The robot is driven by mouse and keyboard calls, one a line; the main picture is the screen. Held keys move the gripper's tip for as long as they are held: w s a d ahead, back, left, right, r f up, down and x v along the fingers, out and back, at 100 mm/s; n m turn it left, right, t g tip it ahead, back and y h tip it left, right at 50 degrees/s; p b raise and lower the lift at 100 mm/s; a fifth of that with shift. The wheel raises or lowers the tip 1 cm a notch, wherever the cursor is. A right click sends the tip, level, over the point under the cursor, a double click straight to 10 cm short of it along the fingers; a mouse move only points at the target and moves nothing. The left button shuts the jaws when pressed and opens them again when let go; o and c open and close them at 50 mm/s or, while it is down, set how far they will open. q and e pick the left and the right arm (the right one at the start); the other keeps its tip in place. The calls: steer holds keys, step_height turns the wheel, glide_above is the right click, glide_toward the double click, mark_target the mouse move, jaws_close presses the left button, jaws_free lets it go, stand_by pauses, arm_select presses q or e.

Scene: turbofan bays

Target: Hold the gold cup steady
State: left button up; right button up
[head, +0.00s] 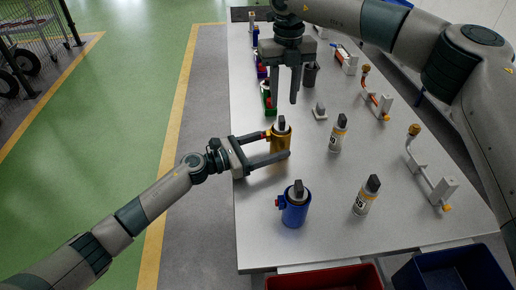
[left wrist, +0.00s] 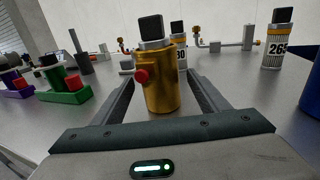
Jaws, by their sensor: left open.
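The gold cup (head: 282,141) stands upright near the left edge of the table, with a dark-topped part in its mouth and a red knob on its side. The gold cup also fills the middle of the left wrist view (left wrist: 164,92). My left gripper (head: 276,146) is open, with one finger on each side of the gold cup; I cannot tell whether either finger touches it. My right gripper (head: 286,100) hangs above the table beyond the gold cup, fingers down, apart and empty.
A blue cup (head: 295,209) stands nearer on the table (head: 258,235), and a green holder (head: 266,97) farther back. A red bin (head: 330,278) and a blue bin (head: 450,272) are at the front.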

arm_select(q)
steer(key=shift+x, duration=1.15)
steer(key=c, duration=1.3)
arm_select(e)
steer(key=o, duration=0.6)
steer(key=shift+o, duration=0.2)
steer(key=n, duration=0.2)
steer(key=r+n, duration=0.1)
steer(key=shift+a+n, duration=0.1)
steer(key=shift+n, duration=0.3)
steer(key=n, duration=0.2)
steer(key=r+n, duration=0.1)
steer(key=n, duration=0.1)
steer(key=shift+w+a, duration=0.1)
steer(key=shift+w, duration=0.05)
steer(key=n, duration=0.3)
steer(key=r+n, duration=0.1)
steer(key=n, duration=0.4)
steer(key=shift+a+r+n, duration=0.15)
steer(key=shift+r+n, duration=0.15)
steer(key=shift+r, duration=0.05)
